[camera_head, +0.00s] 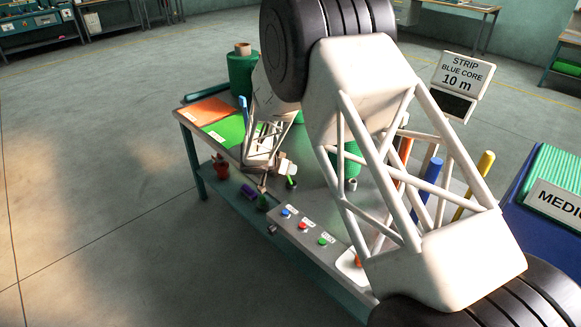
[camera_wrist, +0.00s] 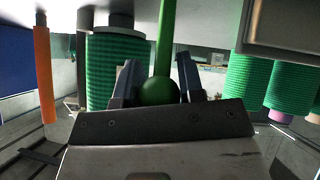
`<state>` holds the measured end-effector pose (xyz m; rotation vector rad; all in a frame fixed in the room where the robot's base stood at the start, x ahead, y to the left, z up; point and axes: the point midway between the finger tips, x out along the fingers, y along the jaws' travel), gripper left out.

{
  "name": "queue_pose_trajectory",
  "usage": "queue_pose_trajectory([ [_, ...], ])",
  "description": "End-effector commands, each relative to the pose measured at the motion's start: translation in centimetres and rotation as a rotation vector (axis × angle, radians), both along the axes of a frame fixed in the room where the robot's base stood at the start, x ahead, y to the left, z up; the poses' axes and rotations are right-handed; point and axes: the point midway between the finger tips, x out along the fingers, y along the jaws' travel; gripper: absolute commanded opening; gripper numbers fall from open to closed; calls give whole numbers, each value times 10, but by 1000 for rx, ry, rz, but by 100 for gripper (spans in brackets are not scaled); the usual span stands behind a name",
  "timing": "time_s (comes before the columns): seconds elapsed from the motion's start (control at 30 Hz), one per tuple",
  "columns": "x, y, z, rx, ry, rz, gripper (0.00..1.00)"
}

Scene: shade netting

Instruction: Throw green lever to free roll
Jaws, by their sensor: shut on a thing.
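The green lever (camera_wrist: 165,40) shows in the wrist view as a straight shaft with a round knob at its end. The two dark fingers of my gripper (camera_wrist: 157,82) stand on either side of the knob and are shut on it. In the head view my gripper (camera_head: 264,178) is low over the near left part of the bench (camera_head: 318,197). A small green piece shows close to its right side there, but I cannot tell if it is the lever. The lever's base is out of sight in the wrist view.
A button panel (camera_head: 300,226) with blue, red and green buttons lies along the bench's near edge. Orange and green sheets (camera_head: 208,110) lie at the left, with a green roll (camera_head: 242,72) behind. Coloured posts (camera_head: 433,176) stand right, near a blue bin (camera_head: 520,185). My arm hides the middle.

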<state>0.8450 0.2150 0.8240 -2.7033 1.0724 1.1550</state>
Motion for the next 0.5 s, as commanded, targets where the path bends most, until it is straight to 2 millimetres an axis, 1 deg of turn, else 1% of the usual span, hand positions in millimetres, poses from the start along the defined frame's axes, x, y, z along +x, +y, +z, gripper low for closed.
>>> queue_pose_trajectory([
  [0.17, -6, 6, -2, -57, -55, 2, 0],
  [0.5, -13, 12, -6, -55, -53, 1, 0],
])
